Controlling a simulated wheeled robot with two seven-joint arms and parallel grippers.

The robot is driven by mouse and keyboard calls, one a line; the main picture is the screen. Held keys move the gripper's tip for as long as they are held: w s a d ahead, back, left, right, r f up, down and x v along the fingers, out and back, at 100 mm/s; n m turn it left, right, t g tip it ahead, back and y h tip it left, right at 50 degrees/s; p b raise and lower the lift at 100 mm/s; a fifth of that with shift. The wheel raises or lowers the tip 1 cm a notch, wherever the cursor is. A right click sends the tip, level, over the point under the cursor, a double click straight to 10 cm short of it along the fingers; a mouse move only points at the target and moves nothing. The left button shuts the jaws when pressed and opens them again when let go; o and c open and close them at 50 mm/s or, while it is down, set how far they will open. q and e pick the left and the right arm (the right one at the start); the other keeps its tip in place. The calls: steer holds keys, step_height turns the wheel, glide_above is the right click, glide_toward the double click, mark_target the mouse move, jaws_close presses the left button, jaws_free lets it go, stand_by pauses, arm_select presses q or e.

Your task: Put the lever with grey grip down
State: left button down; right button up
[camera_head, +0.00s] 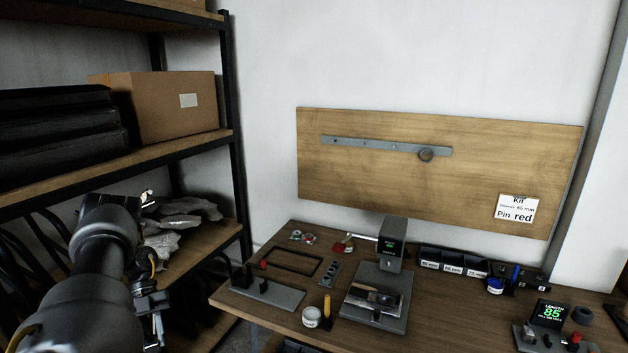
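No other lever with a clearly grey grip can be made out. My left arm comes in from the left, in front of the shelf and left of the bench. My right gripper is not in view.
The wooden bench (290,314) holds a grey stand (266,290), a white jar (311,317), a yellow handle (327,305), labelled bins (452,267) and a display reading 85 (551,313). A wooden board (350,178) hangs behind. A shelf with a cardboard box (157,108) stands left.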

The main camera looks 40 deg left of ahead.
arm_select(q)
steer(key=w+d+n+t+y, duration=0.1)
steer(key=w+d+n+t, duration=0.3)
steer(key=w+d+n, duration=0.3)
steer(key=w+d+n+t, duration=0.5)
steer(key=w+d, duration=0.1)
steer(key=d, duration=0.4)
steer(key=w+d+r+n+t+y, duration=0.1)
steer(key=w+d+r+n+y, duration=0.1)
steer(key=w+d+r+n, duration=0.25)
steer(key=w+d+r+n+t+y, duration=0.2)
steer(key=w+d+r, duration=0.25)
steer(key=d, duration=0.35)
steer(key=w+d+r+m+g+h, duration=0.1)
steer(key=d+m+g+h, duration=0.45)
steer(key=d, duration=0.95)
step_height(320, 180, down, 6)
steer(key=m+t+y+b, duration=0.1)
steer(key=t+b, duration=0.1)
steer(key=b, duration=0.4)
steer(key=shift+w+y, duration=0.15)
steer(key=shift+y, duration=0.2)
steer(key=shift+a, duration=0.15)
